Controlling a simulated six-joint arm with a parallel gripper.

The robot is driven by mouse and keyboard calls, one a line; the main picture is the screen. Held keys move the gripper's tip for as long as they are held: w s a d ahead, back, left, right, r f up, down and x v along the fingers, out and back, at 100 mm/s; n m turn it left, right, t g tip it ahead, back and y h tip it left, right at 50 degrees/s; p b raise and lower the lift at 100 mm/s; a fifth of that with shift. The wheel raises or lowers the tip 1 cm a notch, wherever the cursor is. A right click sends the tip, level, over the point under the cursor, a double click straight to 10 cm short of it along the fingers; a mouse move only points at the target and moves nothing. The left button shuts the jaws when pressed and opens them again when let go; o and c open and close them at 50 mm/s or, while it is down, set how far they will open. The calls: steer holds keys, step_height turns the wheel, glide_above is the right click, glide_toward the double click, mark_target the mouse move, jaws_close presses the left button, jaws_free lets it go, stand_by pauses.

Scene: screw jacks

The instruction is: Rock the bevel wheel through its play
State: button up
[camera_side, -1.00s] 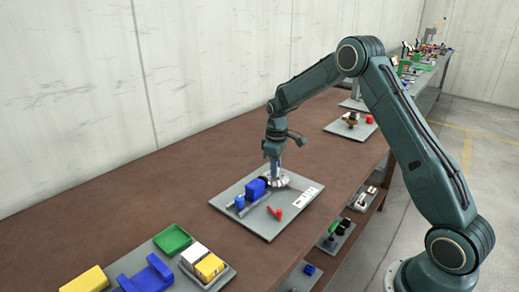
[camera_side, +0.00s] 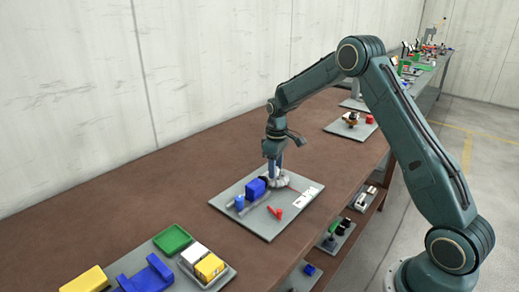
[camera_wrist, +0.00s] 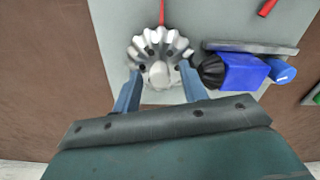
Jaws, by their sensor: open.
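The silver bevel wheel (camera_wrist: 160,50) with rounded teeth sits on a grey plate (camera_wrist: 112,20). It also shows in the side view (camera_side: 279,181), partly hidden under my gripper (camera_side: 276,168). In the wrist view my gripper (camera_wrist: 160,76) is open, with one blue finger on each side of the wheel's near part. I cannot tell whether the fingers touch it. A thin red pointer (camera_wrist: 162,12) runs out from the wheel's far side. A black toothed pinion (camera_wrist: 210,72) sits right beside the wheel, against a blue block (camera_wrist: 243,72).
A blue cylinder (camera_wrist: 283,71) lies beyond the block, along a grey bar (camera_wrist: 250,46). Red pieces (camera_side: 274,212) and a white scale plate (camera_side: 306,197) lie on the plate. Yellow, green and blue parts stand at the bench's near left. Bare brown bench surrounds the plate.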

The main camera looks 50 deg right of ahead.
step_height(320, 180, up, 14)
steer(key=shift+f, duration=0.2)
stand_by(0.4)
steer(key=s+a+r+m+t, duration=0.1)
steer(key=s+a+r, duration=0.4)
steer(key=s+r, duration=0.15)
steer(key=s+a+r+t, duration=0.2)
steer(key=s+a+r, duration=0.35)
steer(key=s, duration=0.25)
steer(key=s+a+f+m+t, duration=0.1)
steer(key=s+a+f, duration=0.1)
steer(key=s, duration=0.6)
steer(key=s+a+f+t, duration=0.1)
steer(key=s+a+f, duration=0.1)
steer(key=s, duration=0.7)
steer(key=shift+s+a+m+t, duration=0.3)
steer(key=shift+a+m, duration=0.1)
steer(key=shift+a, duration=0.35)
